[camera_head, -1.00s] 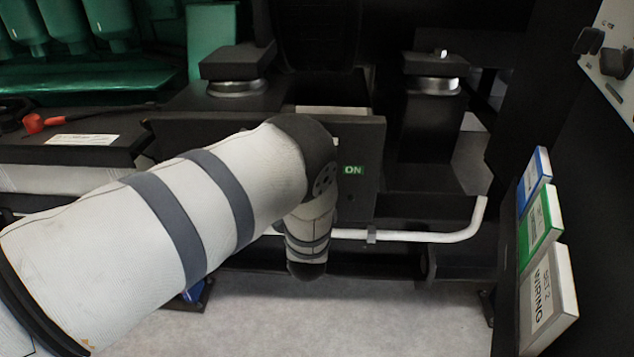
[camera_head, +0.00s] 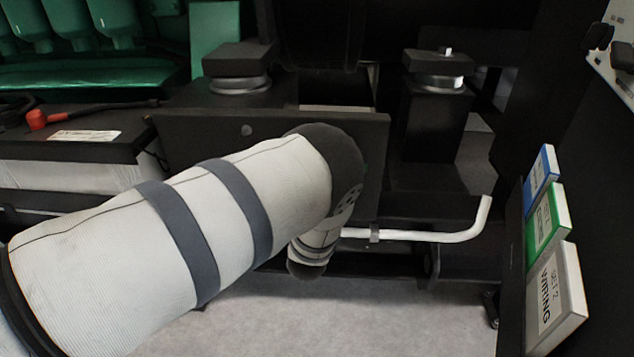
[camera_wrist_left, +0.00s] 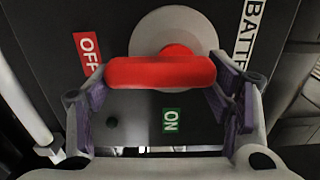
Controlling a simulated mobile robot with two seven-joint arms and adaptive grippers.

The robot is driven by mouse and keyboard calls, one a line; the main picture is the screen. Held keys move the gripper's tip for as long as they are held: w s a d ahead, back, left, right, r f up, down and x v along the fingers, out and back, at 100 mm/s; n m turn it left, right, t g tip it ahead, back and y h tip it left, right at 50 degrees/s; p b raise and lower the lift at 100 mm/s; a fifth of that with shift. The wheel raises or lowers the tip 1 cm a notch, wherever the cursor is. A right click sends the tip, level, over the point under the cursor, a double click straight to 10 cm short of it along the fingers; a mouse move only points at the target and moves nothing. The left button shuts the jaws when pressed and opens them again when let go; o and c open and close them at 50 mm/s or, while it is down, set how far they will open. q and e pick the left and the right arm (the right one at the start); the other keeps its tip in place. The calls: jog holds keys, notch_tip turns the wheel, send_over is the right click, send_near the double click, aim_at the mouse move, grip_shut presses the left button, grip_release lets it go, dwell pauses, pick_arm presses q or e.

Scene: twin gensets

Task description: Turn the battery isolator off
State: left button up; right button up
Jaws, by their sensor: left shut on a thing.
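The battery isolator has a red bar handle (camera_wrist_left: 160,72) on a round pale grey disc (camera_wrist_left: 202,27), fixed to a dark panel. My left gripper (camera_wrist_left: 158,78) has one finger at each end of the red handle and is shut on it. In the wrist view the handle lies nearly level, its left end beside the red OFF label (camera_wrist_left: 88,55). The green ON label (camera_wrist_left: 171,121) is below the handle. In the head view my left arm covers the isolator and the gripper, in front of the dark panel (camera_head: 215,128). My right gripper is not in view.
A white bent pipe (camera_head: 430,236) runs just below the panel on the right. Set boxes, one marked WIRING (camera_head: 556,300), stand at the right. A battery with a red terminal cap (camera_head: 37,119) is at the left. The pale floor (camera_head: 400,315) in front is clear.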

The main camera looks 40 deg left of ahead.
pick_arm(q)
jog(key=o, duration=1.2)
jog(key=shift+c, duration=0.2)
jog(key=v, duration=1.2)
jog(key=shift+s+a, duration=0.1)
